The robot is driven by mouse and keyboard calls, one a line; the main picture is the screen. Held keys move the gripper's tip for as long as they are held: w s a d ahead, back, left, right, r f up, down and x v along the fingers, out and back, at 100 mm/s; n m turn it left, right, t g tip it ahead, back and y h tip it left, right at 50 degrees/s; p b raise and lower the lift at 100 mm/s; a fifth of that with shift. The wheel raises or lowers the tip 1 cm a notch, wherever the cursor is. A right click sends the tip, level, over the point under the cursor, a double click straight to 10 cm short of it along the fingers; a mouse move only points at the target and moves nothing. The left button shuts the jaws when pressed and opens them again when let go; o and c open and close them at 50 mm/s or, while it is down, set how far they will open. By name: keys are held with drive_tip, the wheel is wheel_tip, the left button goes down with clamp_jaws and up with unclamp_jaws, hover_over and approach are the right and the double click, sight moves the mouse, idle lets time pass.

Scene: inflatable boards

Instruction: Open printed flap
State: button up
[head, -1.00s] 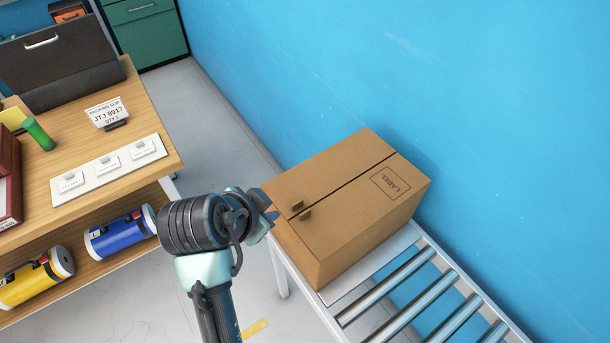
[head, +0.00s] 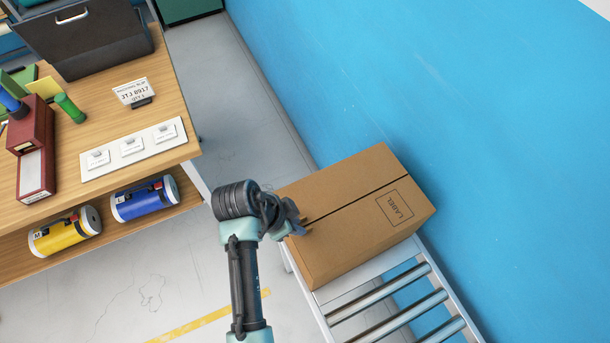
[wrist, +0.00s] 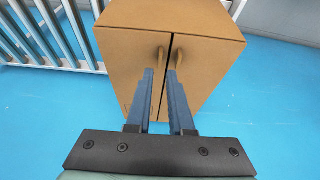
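The closed brown cardboard box (head: 345,245) has two top flaps meeting at a straight seam. The printed flap (head: 375,222) bears a framed LABEL mark and lies flat. The plain flap (head: 340,177) lies flat beside it. My gripper (head: 296,219) is at the box's left end, near the small tabs. In the wrist view my gripper (wrist: 160,72) shows two blue fingers with a narrow empty gap. The printed flap's tab (wrist: 161,56) shows just beyond the gap, and the other tab (wrist: 179,58) lies past the right finger. The label is mostly hidden there.
The box stands on the end of a roller conveyor (head: 388,292) against a blue wall (head: 430,90). Bare floor lies between bench and conveyor.

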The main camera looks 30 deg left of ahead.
sight(307, 229)
drive_tip(key=x, duration=0.5)
drive_tip(key=shift+w+d+f, duration=0.1)
drive_tip(key=shift+w+f, duration=0.05)
drive_tip(key=shift+f, duration=0.15)
clamp_jaws()
idle(1.2)
